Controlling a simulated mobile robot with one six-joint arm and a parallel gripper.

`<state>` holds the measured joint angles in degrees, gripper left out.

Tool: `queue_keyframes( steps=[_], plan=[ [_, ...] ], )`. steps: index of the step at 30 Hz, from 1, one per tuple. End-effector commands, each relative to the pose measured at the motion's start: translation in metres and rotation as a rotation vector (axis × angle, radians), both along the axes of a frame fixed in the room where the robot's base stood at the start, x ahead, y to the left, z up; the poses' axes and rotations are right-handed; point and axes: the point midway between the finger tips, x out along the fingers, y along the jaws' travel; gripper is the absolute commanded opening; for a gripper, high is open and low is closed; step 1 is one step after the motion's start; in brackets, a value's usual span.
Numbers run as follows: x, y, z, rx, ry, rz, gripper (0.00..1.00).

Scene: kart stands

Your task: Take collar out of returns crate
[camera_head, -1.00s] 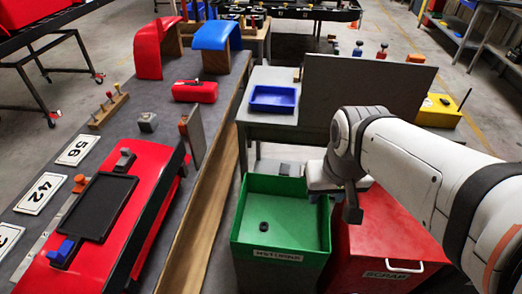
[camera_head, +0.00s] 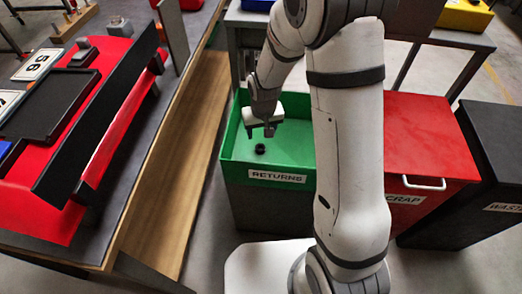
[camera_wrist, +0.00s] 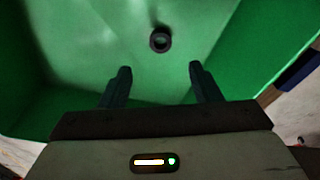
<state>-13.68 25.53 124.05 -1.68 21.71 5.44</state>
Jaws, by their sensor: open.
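The returns crate (camera_head: 226,148) is a green open box with a RETURNS label on its front. The collar (camera_head: 260,149) is a small black ring lying on the crate's floor. In the wrist view the collar (camera_wrist: 160,40) lies flat, its hole showing, a little beyond the fingertips and between their lines. My gripper (camera_head: 260,133) points down into the crate, just above the collar in the head view. In the wrist view my gripper (camera_wrist: 160,70) is open and empty, its two dark fingers apart. The right part of the crate is hidden behind my arm in the head view.
A red scrap bin (camera_head: 430,150) with a white handle stands right of the crate, and a black waste bin (camera_head: 495,165) beyond it. The bench with the red panel (camera_head: 100,150) is on the left. A grey table (camera_head: 450,37) stands behind.

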Motion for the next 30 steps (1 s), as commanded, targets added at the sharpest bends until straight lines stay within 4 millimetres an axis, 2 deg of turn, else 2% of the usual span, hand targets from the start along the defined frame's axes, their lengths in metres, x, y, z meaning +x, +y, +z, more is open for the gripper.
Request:
queue_keyframes(
  steps=[1, 14, 21, 30],
  plan=[
    [0.002, 0.003, -0.014, 0.000, 0.002, 0.003, 0.57],
    [0.008, 0.004, -0.057, 0.000, 0.003, 0.005, 0.57],
    [0.012, 0.003, -0.093, -0.001, 0.006, 0.005, 0.57],
    [0.013, 0.002, -0.097, 0.000, 0.002, 0.004, 0.57]
  ],
)
